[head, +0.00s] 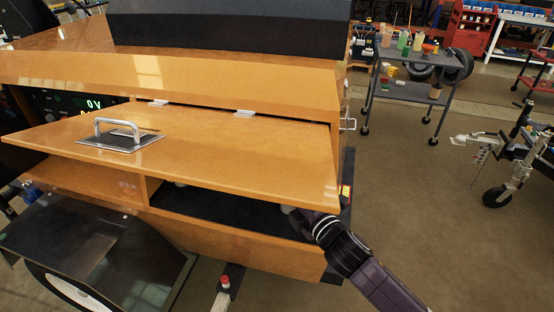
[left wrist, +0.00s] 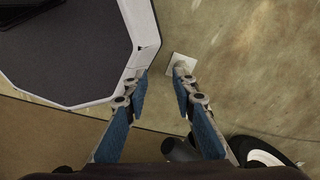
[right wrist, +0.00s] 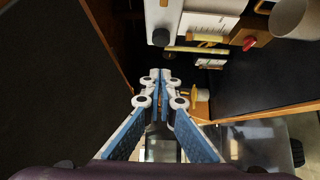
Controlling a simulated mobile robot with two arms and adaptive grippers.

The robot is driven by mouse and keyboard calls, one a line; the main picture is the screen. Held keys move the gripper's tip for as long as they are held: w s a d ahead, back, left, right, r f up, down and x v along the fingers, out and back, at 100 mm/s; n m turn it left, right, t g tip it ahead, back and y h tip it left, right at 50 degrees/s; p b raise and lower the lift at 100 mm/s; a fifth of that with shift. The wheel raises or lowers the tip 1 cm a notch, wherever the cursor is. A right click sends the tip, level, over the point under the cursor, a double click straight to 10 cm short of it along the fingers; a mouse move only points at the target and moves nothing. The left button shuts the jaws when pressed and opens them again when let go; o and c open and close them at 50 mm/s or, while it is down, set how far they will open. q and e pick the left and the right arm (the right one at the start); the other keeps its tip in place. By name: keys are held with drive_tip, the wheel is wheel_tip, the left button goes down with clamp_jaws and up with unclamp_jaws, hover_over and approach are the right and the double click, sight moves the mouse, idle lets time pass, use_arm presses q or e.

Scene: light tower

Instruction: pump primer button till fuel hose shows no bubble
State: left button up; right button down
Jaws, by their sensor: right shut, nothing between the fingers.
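My right arm reaches under the raised orange panel (head: 235,140) of the light tower, and its gripper is hidden there in the head view. In the right wrist view my right gripper (right wrist: 160,80) is shut and empty inside the dark compartment. Ahead of its tips is a thin yellow bar or tube (right wrist: 196,50), perhaps the fuel hose; I cannot see any bubble. I cannot tell which part is the primer button. My left gripper (left wrist: 162,80) is open and empty above the floor, out of the head view.
The panel has a metal handle (head: 118,128). A grey cart (head: 415,90) stands behind right. Open floor lies right of the tower.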

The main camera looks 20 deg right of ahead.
drive_tip(key=w+d+b, duration=0.1)
drive_tip(key=w, duration=0.6)
drive_tip(key=shift+d, duration=0.25)
drive_tip(key=shift+w+d, duration=0.55)
drive_tip(key=shift+w, duration=0.2)
